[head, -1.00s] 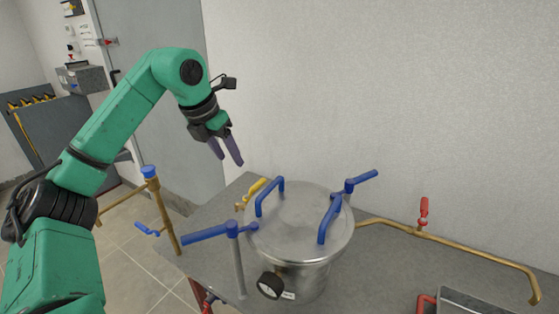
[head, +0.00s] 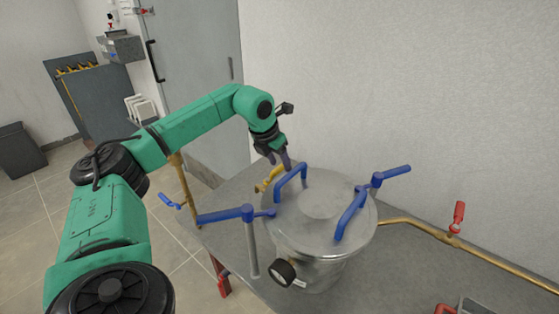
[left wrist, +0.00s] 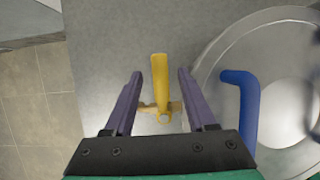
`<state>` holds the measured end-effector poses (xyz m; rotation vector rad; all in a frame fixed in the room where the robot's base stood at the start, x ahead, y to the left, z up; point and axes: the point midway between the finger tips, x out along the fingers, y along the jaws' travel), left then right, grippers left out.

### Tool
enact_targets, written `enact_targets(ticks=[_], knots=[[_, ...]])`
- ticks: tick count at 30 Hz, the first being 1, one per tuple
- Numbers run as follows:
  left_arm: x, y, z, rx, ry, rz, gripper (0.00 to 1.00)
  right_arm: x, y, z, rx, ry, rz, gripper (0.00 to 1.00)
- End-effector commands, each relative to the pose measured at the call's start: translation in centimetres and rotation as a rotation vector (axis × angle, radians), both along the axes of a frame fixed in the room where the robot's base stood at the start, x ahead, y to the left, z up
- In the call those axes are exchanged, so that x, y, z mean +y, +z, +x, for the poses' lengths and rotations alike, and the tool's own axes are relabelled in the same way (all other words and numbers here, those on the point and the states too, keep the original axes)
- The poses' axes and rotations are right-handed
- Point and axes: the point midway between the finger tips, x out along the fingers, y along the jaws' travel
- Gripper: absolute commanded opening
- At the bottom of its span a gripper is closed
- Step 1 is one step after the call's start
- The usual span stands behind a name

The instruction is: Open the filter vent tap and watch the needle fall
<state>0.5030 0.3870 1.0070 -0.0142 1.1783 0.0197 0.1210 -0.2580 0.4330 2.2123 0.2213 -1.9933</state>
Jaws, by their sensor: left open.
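The vent tap is a yellow lever on a brass fitting at the back left of the steel filter pot (head: 325,276). In the head view the yellow tap (head: 266,181) shows just below my left gripper (head: 281,160), which partly overlaps it. In the left wrist view the yellow lever (left wrist: 160,82) stands between my two open purple fingers, apart from both. The black-rimmed gauge (head: 283,272) with a white face is on the pot's front; its needle is too small to read. My right gripper is out of view.
The lid carries two blue handles (head: 350,213), and blue clamp levers (head: 222,215) stick out at its sides. A brass pipe (head: 490,262) with a red-handled valve (head: 458,216) runs right along the grey bench (head: 215,232). The wall stands behind.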

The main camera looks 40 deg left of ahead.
Motion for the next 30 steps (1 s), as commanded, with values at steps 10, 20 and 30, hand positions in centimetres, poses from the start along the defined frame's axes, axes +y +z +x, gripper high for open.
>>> enact_targets(ticks=[10, 20, 30], knots=[[0.00, -0.12, 0.07, -0.001, 0.000, 0.000, 0.14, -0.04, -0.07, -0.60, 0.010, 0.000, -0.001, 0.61], [0.01, -0.08, 0.05, -0.001, 0.000, 0.000, 0.00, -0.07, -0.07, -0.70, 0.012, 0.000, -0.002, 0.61], [0.02, -0.05, 0.04, -0.001, 0.000, 0.000, 0.00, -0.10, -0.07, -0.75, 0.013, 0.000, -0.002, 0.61]])
